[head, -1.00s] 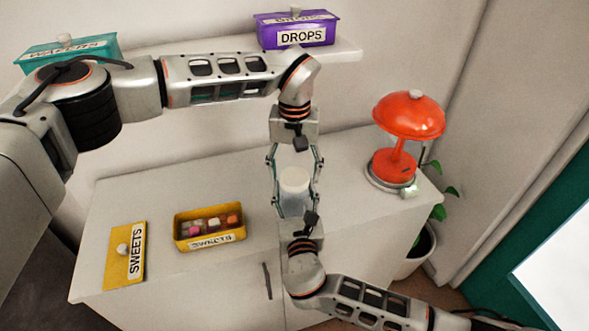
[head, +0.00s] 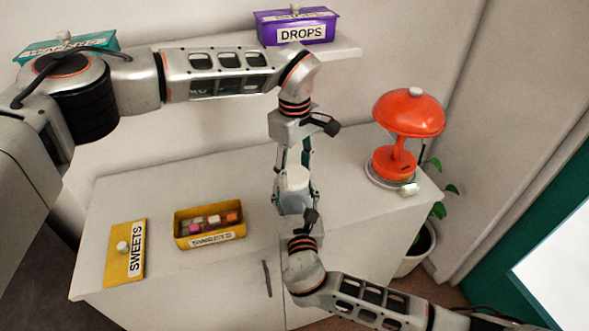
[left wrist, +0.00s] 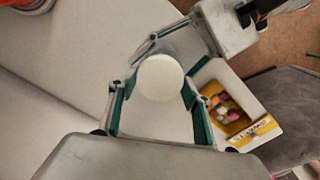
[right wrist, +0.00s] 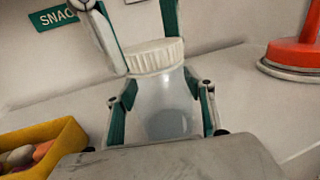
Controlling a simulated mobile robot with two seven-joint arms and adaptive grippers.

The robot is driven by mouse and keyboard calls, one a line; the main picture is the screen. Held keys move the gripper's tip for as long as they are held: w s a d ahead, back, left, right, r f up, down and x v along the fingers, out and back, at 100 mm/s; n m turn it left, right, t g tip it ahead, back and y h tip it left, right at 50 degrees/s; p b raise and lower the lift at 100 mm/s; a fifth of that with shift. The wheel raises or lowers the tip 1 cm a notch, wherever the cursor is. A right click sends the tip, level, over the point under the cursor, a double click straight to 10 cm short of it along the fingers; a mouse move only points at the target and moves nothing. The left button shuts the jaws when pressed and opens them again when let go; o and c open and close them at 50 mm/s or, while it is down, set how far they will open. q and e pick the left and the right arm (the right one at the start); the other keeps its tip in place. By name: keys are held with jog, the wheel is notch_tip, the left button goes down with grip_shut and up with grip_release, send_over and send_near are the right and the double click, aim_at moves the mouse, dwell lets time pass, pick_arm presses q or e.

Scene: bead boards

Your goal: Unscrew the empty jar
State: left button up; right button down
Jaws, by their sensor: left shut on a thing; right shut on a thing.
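The jar (head: 294,203) is clear and looks empty. It stands upright on the cabinet top with its white ribbed lid (head: 294,179) on. My left gripper (head: 294,173) comes from above and behind and is shut on the lid. The lid's flat top (left wrist: 160,77) shows between its fingers in the left wrist view. My right gripper (head: 294,205) comes from the front and is shut on the jar's body (right wrist: 163,105), below the lid. The right wrist view shows the lid's ribbed rim (right wrist: 155,57) with left gripper fingers beside it. Whether a gap lies between lid and jar cannot be told.
A yellow box of sweets (head: 209,229) and its yellow lid (head: 125,252) lie left of the jar. A red lamp (head: 405,130) stands at the right. A purple box (head: 296,27) and a teal box (head: 66,46) sit on the shelf behind.

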pick_arm(q)
jog(key=n, duration=2.7)
jog(key=shift+n, duration=0.3)
jog(key=n, duration=1)
jog(key=shift+r, duration=0.1)
jog(key=n, duration=0.6)
jog(key=shift+r, duration=0.15)
